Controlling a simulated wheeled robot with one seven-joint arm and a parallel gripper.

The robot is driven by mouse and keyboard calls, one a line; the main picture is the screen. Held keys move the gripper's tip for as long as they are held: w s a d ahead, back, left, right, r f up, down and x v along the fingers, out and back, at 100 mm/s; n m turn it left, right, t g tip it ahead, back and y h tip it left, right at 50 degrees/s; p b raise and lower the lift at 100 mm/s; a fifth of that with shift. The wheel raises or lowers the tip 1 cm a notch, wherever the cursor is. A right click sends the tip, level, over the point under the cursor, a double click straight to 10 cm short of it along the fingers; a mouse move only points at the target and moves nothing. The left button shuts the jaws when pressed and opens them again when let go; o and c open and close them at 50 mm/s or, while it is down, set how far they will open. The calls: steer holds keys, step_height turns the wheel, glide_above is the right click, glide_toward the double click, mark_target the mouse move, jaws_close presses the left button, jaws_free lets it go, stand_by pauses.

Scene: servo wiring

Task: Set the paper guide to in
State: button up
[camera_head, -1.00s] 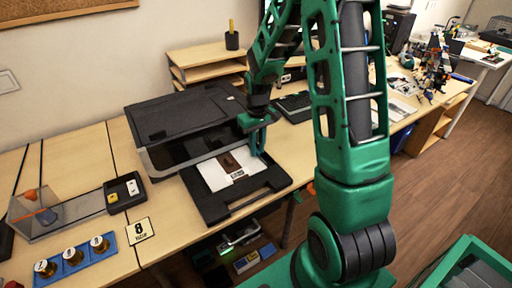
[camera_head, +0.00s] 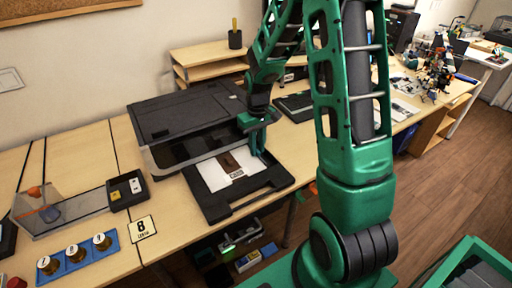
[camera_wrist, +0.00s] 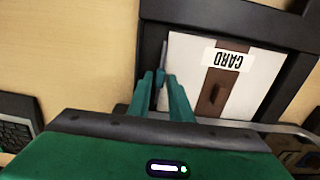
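The black printer (camera_head: 185,108) stands on the wooden bench with its tray (camera_head: 222,208) pulled out in front. A white sheet with a brown strip and a "CARD" label (camera_head: 236,174) lies in the tray; the wrist view shows this label (camera_wrist: 226,59) upside down. A thin grey upright piece (camera_wrist: 163,62), which looks like the paper guide, stands along the sheet's edge. My gripper (camera_head: 258,150) is low over the tray's right side. In the wrist view its green fingertips (camera_wrist: 160,75) are close together at the grey piece. Whether they grip it is unclear.
A sign marked 8 (camera_head: 142,228), a black box (camera_head: 127,190) and a blue holder (camera_head: 76,258) with several knobs are left of the tray. A keyboard (camera_head: 294,104) lies to the right. The bench's front edge is just beyond the tray.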

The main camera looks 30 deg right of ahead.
steer(key=shift+r, duration=0.1)
step_height(320, 180, up, 10)
steer(key=shift+r, duration=0.25)
stand_by(0.7)
steer(key=s+d+r+m, duration=0.1)
steer(key=s+r+m, duration=0.2)
steer(key=s, duration=1.1)
steer(key=s+d+r+m, duration=0.1)
steer(key=s+r+m, duration=0.2)
steer(key=s, duration=1.2)
steer(key=shift+s+d+r, duration=0.15)
steer(key=shift+s+d, duration=0.1)
steer(key=shift+w+f, duration=0.25)
steer(key=shift+w, duration=0.35)
